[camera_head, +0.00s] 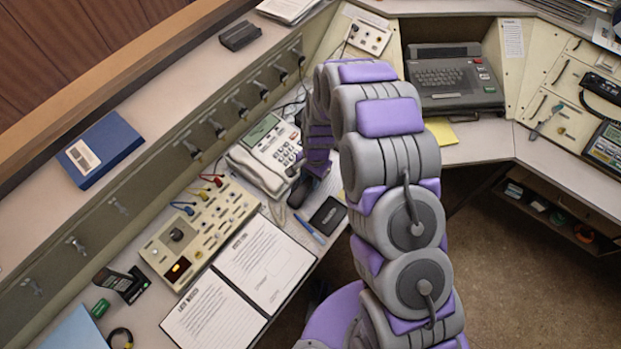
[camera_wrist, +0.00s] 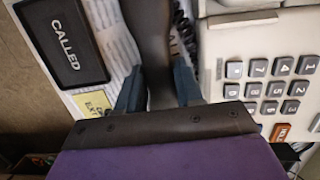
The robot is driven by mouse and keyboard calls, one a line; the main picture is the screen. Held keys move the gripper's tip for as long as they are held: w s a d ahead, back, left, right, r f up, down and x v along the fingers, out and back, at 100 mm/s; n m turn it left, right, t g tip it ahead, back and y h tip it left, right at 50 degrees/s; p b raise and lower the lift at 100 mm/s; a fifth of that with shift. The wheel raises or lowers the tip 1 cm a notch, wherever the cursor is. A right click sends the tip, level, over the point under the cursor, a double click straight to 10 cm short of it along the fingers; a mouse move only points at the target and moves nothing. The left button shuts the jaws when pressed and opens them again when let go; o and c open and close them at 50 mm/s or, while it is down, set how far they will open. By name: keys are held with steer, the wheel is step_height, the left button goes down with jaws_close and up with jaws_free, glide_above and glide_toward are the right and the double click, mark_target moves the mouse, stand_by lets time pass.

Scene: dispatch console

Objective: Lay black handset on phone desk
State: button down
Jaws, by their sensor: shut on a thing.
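The black handset (camera_wrist: 150,35) is between the two blue fingers of my gripper (camera_wrist: 158,88) in the wrist view, and the gripper is shut on it. A dark coiled cord (camera_wrist: 183,30) shows beside it. The white desk phone (camera_wrist: 270,50) is just right of the handset; its grey keys are in view. In the head view the phone (camera_head: 268,150) stands on the desk (camera_head: 147,307), with my gripper (camera_head: 303,183) low at its right edge. My arm hides part of this area, and I cannot tell whether the handset touches the desk.
A black "CALLED" pad (camera_wrist: 62,40) lies left of the handset, and a yellow note (camera_wrist: 92,103) is below it. In the head view a switch panel (camera_head: 200,230), an open logbook (camera_head: 240,285) and a blue pen (camera_head: 308,229) crowd the desk. A keyboard terminal (camera_head: 450,78) stands at the back.

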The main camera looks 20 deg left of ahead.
steer(key=shift+d, duration=0.1)
steer(key=c, duration=0.7)
jaws_free()
steer(key=shift+d, duration=0.1)
steer(key=shift+c, duration=0.2)
steer(key=shift+r, duration=0.1)
steer(key=shift+w+r, duration=0.1)
steer(key=shift+r, duration=0.15)
step_height(320, 180, up, 11)
steer(key=w+p, duration=0.1)
steer(key=p, duration=0.1)
steer(key=shift+w+d+r, duration=0.15)
steer(key=shift+w+d, duration=0.15)
steer(key=shift+r, duration=0.1)
